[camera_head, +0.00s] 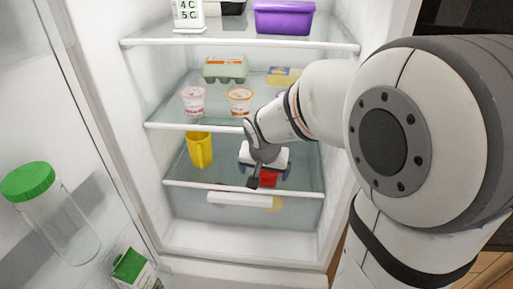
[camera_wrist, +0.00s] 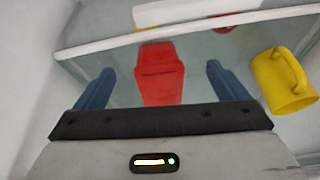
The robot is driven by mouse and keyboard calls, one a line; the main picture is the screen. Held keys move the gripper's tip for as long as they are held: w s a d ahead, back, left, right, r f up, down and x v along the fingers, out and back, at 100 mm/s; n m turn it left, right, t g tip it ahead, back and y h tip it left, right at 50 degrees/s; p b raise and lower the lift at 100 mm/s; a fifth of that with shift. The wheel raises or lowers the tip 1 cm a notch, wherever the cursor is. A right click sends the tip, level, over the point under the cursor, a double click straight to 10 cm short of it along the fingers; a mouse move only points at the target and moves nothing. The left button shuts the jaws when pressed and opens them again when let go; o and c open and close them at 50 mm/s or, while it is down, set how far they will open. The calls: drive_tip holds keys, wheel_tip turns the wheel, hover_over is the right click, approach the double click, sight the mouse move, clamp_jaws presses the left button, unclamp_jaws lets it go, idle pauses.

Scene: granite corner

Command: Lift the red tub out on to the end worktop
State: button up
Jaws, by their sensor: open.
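The red tub (camera_head: 268,178) stands on the lower glass shelf of the open fridge, near its front edge. In the head view my gripper and arm partly cover it. In the wrist view the red tub (camera_wrist: 160,75) lies ahead, between the two blue fingers of my gripper (camera_wrist: 160,88). The fingers are apart, one on each side of it, with a gap showing on both sides. In the head view my gripper (camera_head: 258,178) reaches in at that shelf. The end worktop cannot be made out in either view.
A yellow mug (camera_head: 200,150) stands left of the tub on the same shelf; it also shows in the wrist view (camera_wrist: 283,80). Above are two yogurt cups (camera_head: 240,101), an egg carton (camera_head: 224,69) and a purple box (camera_head: 284,18). The open door holds a green-lidded jar (camera_head: 45,215).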

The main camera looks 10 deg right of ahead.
sight(265, 176)
drive_tip(key=shift+d+p+x, duration=0.1)
drive_tip(key=shift+p+x, duration=0.1)
drive_tip(key=shift+x, duration=1.8)
drive_tip(key=shift+d+p+x, duration=0.15)
drive_tip(key=shift+x, duration=1.85)
drive_tip(key=shift+w+r, duration=0.1)
drive_tip(key=shift+c, duration=0.2)
drive_tip(key=c, duration=1.2)
drive_tip(key=shift+r, duration=0.15)
drive_tip(key=shift+c, duration=0.2)
drive_tip(key=shift+r, duration=0.6)
wheel_tip(265, 176, up, 2)
drive_tip(key=shift+a+r, duration=0.1)
drive_tip(key=shift+r, duration=0.05)
drive_tip(key=s+a+b, duration=0.5)
drive_tip(key=s+a, duration=0.5)
drive_tip(key=s, duration=0.5)
